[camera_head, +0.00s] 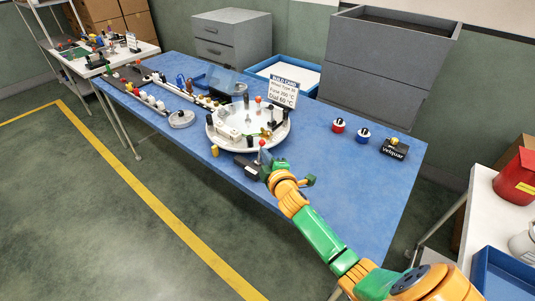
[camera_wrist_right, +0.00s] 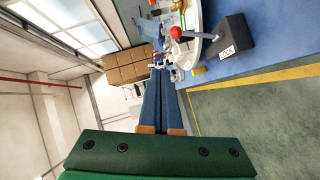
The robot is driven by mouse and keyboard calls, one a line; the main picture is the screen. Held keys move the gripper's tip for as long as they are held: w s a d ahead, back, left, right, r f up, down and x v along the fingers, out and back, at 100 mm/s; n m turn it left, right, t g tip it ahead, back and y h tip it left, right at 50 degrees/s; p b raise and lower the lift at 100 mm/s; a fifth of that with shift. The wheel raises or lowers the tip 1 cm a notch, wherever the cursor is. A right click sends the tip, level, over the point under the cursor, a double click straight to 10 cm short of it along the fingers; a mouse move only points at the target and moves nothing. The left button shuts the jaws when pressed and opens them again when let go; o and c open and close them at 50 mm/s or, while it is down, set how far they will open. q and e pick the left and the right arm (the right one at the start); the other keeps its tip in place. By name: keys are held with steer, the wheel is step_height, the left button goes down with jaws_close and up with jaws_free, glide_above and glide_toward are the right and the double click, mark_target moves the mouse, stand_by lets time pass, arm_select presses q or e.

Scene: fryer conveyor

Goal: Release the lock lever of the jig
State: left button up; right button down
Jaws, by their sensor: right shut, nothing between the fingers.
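The jig is a round white plate (camera_head: 278,137) on the blue table, with several small parts on it. At its front edge sits a black lock block (camera_head: 246,167); it also shows in the right wrist view (camera_wrist_right: 236,38), marked LOCK. A lever with a red ball knob (camera_head: 262,143) stands up by the block; the knob is also in the wrist view (camera_wrist_right: 176,32). My right gripper (camera_head: 268,166) is at the block's right side in the head view. In the wrist view its blue fingers (camera_wrist_right: 160,80) are shut and empty, below and left of the lever. Whether they touch it is unclear.
A build card (camera_head: 284,91) stands behind the jig. A yellow piece (camera_head: 214,150) lies left of the block.

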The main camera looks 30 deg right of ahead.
steer(key=s+a+f+m+g+y, duration=0.1)
steer(key=s+a+f+m+g, duration=0.2)
steer(key=s+f, duration=0.8)
steer(key=s+a+f+m+g+y, duration=0.15)
steer(key=s+f+g, duration=0.45)
steer(key=f, duration=0.9)
steer(key=s+a+f+m+g, duration=0.1)
steer(key=s+f, duration=0.3)
steer(key=s, duration=0.5)
steer(key=s+a+f+m+g+y, duration=0.1)
steer(key=s+a+f+m+g, duration=0.1)
steer(key=s, duration=0.7)
steer(key=s+a+f+m+g, duration=0.2)
steer(key=s+f, duration=0.3)
steer(key=s, duration=0.5)
steer(key=shift+a+f, duration=0.4)
steer(key=shift+a, duration=0.1)
